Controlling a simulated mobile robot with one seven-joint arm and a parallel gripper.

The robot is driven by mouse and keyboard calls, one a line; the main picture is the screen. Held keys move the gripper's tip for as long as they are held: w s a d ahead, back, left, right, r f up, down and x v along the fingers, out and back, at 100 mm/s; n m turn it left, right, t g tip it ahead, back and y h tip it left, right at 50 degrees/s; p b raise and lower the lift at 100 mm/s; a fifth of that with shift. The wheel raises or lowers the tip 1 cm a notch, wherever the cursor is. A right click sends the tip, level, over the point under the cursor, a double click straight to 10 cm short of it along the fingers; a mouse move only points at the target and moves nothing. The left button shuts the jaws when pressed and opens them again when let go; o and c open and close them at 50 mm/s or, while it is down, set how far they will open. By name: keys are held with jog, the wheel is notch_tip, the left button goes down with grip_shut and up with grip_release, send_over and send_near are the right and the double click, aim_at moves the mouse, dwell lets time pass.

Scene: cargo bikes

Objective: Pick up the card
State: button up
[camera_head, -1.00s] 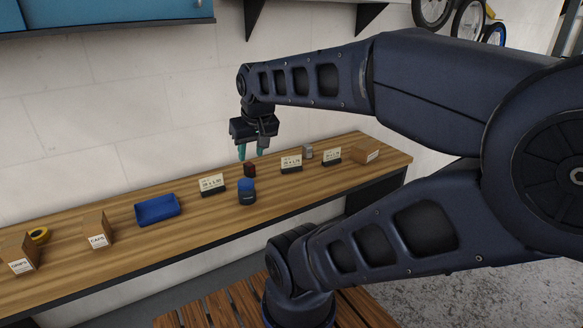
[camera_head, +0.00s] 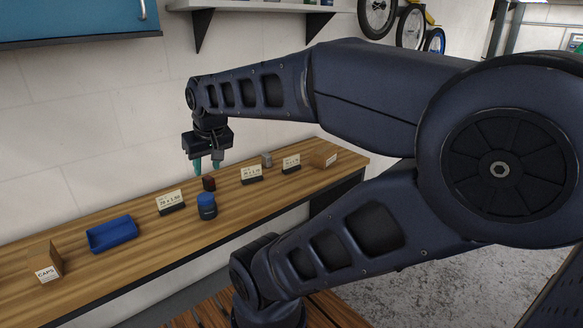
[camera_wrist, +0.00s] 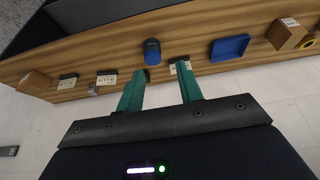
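Several small white cards with printed numbers stand in dark holders on the wooden bench. One card (camera_head: 169,201) is left of a blue-topped round container (camera_head: 207,205), and two more cards, a middle card (camera_head: 251,173) and a right card (camera_head: 291,163), stand further right. In the wrist view my gripper (camera_wrist: 161,70) shows one finger partly covering the nearest card (camera_wrist: 173,70); the blue container (camera_wrist: 152,52) is just beyond the fingertips.
A blue tray (camera_head: 112,235) and a box marked CAPS (camera_head: 45,263) stand to the left on the bench (camera_head: 150,258). The wall is close behind.

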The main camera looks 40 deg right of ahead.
jog(key=o, duration=0.4)
jog(key=shift+c, duration=0.2)
jog(key=shift+w, duration=0.1)
jog(key=n+g+h, duration=0.5)
jog(key=n, duration=1.3)
send_over(175, 204)
jog(key=a, duration=0.5)
notch_tip(175, 204, down, 19)
jog(key=shift+w+x, duration=0.15)
jog(key=shift+x, duration=2.4)
jog(key=shift+w+x, duration=0.15)
jog(key=shift+x, duration=2.4)
